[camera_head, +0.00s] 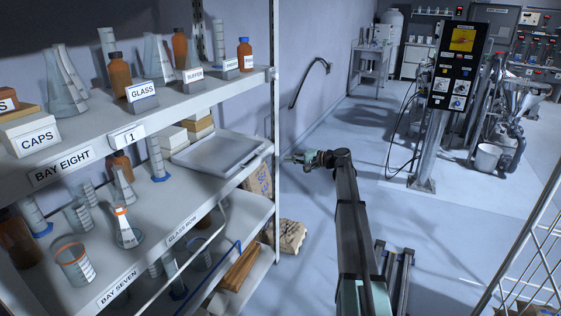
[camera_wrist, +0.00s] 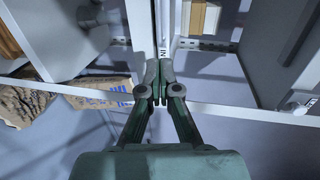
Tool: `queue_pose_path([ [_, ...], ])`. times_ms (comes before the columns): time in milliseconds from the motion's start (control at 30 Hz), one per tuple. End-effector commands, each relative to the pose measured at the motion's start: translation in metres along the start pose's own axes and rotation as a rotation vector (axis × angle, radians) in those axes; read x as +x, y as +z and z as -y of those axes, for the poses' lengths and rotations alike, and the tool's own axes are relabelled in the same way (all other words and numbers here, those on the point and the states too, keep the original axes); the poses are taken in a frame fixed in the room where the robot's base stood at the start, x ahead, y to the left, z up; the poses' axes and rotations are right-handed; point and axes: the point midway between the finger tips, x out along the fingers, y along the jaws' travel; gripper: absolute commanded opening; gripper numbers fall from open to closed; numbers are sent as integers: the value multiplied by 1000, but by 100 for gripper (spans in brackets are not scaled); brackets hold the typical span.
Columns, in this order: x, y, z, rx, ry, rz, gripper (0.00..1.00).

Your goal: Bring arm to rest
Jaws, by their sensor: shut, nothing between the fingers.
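My gripper (camera_head: 290,158) is at the end of my dark arm, which reaches forward through the middle of the head view. It points left toward the right end of the shelving. In the wrist view, my gripper (camera_wrist: 158,78) has its green fingers together and nothing between them. A shelf upright (camera_wrist: 140,35) with part of a label stands just beyond the fingertips. I cannot tell whether the fingertips touch it.
The shelving (camera_head: 262,78) at left carries bottles, flasks and a white tray (camera_head: 217,156). A paper sack (camera_head: 288,236) lies on the floor by it. A control panel (camera_head: 458,68) on a post stands at right. A wire rack (camera_head: 530,262) is front right. The floor between is mostly clear.

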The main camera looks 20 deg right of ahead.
Motion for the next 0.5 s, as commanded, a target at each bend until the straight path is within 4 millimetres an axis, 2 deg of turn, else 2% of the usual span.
queue_pose_path([
  [200, -10, 0, -1, -5, 1, -1, 0],
  [333, -12, 2, -14, -36, 64, -8, 0],
  [400, -18, 14, -32, -66, 137, -16, 0],
  [467, -22, 28, -64, -79, 211, -18, 0],
  [500, -22, 38, -87, -84, 260, -13, 0],
])
